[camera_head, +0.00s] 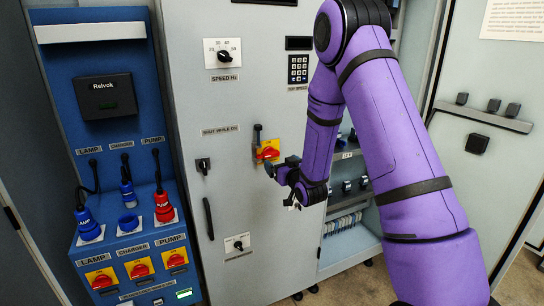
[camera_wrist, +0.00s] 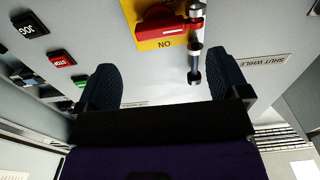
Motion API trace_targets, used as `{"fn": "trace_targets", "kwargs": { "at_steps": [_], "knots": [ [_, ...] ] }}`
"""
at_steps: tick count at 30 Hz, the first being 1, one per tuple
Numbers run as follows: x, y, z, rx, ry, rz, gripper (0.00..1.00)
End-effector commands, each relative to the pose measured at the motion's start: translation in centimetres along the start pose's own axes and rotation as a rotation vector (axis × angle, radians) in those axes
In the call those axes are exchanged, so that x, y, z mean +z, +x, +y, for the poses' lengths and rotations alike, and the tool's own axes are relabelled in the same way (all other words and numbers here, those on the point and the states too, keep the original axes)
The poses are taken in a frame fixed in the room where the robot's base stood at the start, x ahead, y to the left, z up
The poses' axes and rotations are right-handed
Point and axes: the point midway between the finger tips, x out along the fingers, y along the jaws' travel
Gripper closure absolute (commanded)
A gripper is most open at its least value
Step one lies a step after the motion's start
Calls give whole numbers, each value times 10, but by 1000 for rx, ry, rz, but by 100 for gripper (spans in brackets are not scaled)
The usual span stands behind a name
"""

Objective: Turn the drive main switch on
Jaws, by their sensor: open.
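A red rotary switch on a yellow plate (camera_head: 268,150) sits on the grey cabinet door; I take it for the drive main switch. In the wrist view the red handle (camera_wrist: 160,27) lies roughly crosswise, and "ON" reads upside down on the plate. A metal rod with a rounded end (camera_wrist: 195,62) stands beside the handle, over the plate's edge. My gripper (camera_head: 277,170) is just below and right of the switch. In the wrist view my gripper (camera_wrist: 162,68) is open and empty, its two dark fingers apart, with the switch beyond the fingertips.
The grey door also carries a speed knob (camera_head: 226,54), a small black latch (camera_head: 203,166), a long handle (camera_head: 209,218) and a lower knob (camera_head: 237,242). A blue panel at left has plugs and several red-and-yellow switches (camera_head: 140,268). Push buttons (camera_wrist: 61,61) show in the wrist view.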

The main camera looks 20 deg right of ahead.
Motion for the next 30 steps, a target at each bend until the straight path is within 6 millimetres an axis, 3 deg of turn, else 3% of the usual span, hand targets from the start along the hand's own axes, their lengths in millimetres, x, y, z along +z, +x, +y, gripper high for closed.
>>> {"fn": "trace_targets", "kwargs": {
  "at_steps": [6,12,26,30],
  "knots": [
    [0,40,0,-1,0,1,6],
    [0,66,0,-1,0,0,6],
    [0,78,0,0,0,-1,6],
    [0,78,0,0,0,-1,36]
  ]
}}
